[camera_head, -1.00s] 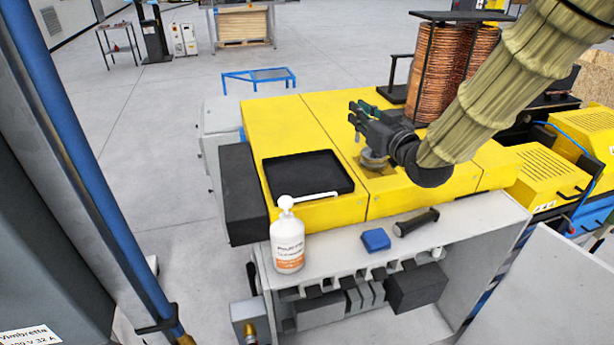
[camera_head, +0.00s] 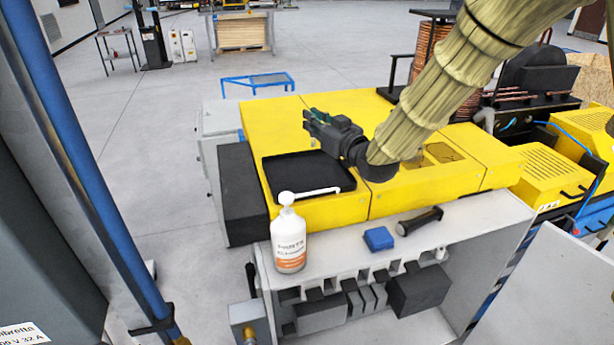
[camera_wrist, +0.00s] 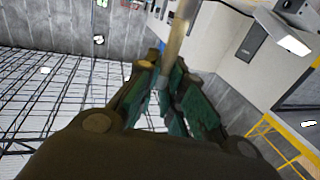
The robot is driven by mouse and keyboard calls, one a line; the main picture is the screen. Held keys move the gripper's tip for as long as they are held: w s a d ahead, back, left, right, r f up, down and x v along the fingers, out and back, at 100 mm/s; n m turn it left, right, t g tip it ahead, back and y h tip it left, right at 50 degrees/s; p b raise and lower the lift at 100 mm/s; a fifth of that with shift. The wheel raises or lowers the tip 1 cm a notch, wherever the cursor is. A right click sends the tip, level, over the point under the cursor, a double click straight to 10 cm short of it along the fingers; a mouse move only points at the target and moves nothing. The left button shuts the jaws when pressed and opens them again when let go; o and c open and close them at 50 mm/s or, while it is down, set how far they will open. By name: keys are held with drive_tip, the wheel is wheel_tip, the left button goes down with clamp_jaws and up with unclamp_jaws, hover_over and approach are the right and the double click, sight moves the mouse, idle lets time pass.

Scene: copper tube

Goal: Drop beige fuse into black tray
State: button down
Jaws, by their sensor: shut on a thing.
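The black tray (camera_head: 290,178) lies on the yellow machine top at the left. My gripper (camera_head: 312,120) is above the tray's upper right part, its jaws pointing up and left in the head view. In the wrist view my gripper (camera_wrist: 165,92) has its green-padded fingers closed on a beige rod-like thing, the beige fuse (camera_wrist: 181,35), which sticks out beyond the fingertips. The fuse cannot be made out in the head view.
A white pump bottle (camera_head: 289,240) stands in front of the tray, its spout reaching over the tray's front edge. A blue block (camera_head: 378,238) and a black-handled tool (camera_head: 420,220) lie on the grey cabinet top. Copper coils (camera_head: 440,60) stand behind my arm.

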drive_tip(key=shift+f+b, duration=0.8)
drive_tip(key=shift+f, duration=1.45)
drive_tip(key=c, duration=1.5)
unclamp_jaws()
drive_tip(key=shift+o, duration=0.2)
drive_tip(key=v, duration=1.2)
drive_tip(key=shift+w, duration=0.1)
